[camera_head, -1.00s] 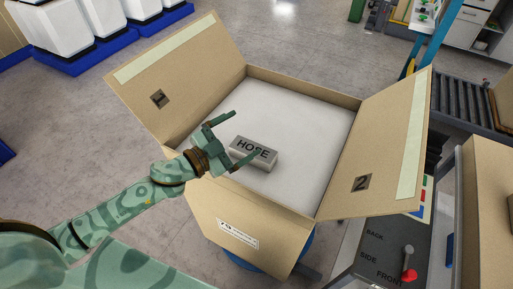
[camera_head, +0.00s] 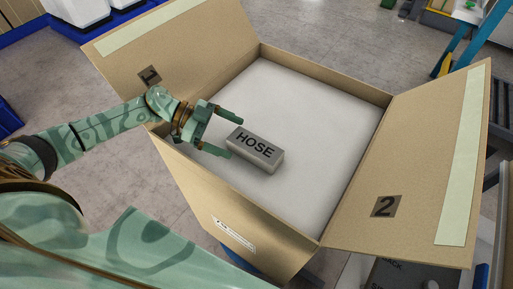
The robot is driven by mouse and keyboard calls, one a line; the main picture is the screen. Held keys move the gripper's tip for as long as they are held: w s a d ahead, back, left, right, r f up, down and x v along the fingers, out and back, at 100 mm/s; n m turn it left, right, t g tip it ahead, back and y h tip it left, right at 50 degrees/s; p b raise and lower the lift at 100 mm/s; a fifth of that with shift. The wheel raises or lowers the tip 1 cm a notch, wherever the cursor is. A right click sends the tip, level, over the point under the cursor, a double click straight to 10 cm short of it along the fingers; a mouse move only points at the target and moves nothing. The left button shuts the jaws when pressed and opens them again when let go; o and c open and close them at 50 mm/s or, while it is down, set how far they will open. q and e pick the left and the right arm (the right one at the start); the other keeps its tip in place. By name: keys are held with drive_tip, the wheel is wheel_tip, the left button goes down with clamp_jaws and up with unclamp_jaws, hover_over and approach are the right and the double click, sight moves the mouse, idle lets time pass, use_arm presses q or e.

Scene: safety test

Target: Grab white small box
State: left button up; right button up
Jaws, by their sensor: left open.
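A small white-grey box marked HOSE (camera_head: 256,149) lies on the white surface (camera_head: 310,110) inside an open cardboard box (camera_head: 372,152). My left gripper (camera_head: 236,137) is open, just to the left of the small box. Its two fingers point right, one toward the far side and one toward the near left end of the small box. I cannot tell whether the fingers touch it. Nothing is between the fingers that I can make out clearly. My right gripper is not in view.
The flap marked 2 (camera_head: 430,170) opens to the right. White containers on blue bases (camera_head: 90,12) stand at the upper left. The surface behind the small box is clear.

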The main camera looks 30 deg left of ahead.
sight(252, 143)
use_arm(q)
drive_tip(key=x, duration=0.5)
drive_tip(key=shift+w+d, duration=0.2)
drive_tip(key=shift+w, duration=0.15)
drive_tip(key=c, duration=1.4)
